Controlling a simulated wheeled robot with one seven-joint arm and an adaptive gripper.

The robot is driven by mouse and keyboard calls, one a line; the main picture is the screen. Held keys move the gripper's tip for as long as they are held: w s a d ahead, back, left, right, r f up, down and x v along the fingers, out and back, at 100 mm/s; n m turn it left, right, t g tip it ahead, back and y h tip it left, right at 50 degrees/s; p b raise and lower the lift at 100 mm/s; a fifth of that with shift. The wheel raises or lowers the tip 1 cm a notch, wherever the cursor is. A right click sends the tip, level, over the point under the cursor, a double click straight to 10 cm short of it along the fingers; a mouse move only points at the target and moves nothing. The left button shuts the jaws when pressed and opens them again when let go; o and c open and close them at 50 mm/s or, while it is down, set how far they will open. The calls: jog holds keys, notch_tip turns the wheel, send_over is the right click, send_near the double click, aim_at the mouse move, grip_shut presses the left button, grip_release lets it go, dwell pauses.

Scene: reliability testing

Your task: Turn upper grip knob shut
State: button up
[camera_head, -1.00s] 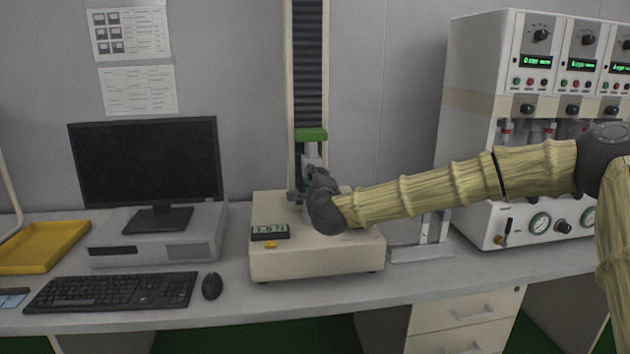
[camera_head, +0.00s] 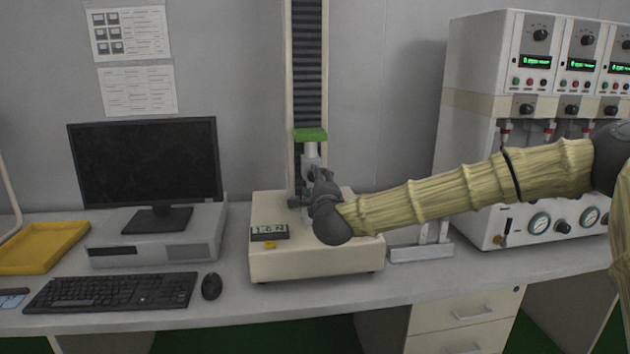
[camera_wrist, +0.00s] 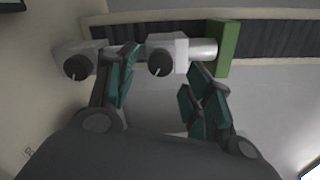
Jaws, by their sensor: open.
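The upper grip (camera_head: 310,152) is a light grey block under the green crosshead (camera_head: 310,135) of the testing machine. In the wrist view, where the machine lies sideways, the upper grip's dark round knob (camera_wrist: 159,65) faces me beside the green crosshead (camera_wrist: 225,48). The lower grip with its own dark knob (camera_wrist: 77,67) is at left. My gripper (camera_wrist: 163,66) is open, one finger on each side of the upper knob; whether either finger touches it I cannot tell. In the head view my gripper (camera_head: 319,176) hides the lower grip and both knobs.
The machine's cream base (camera_head: 315,265) with a small display stands on the bench. A monitor (camera_head: 145,160), keyboard (camera_head: 112,292) and mouse (camera_head: 211,286) are at left, with a yellow tray (camera_head: 40,248) beyond. A large white instrument cabinet (camera_head: 475,60) stands at right behind my arm.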

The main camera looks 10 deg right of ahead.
jog(key=s, duration=0.8)
jog(key=shift+s+d, duration=0.15)
jog(key=shift+d, duration=0.1)
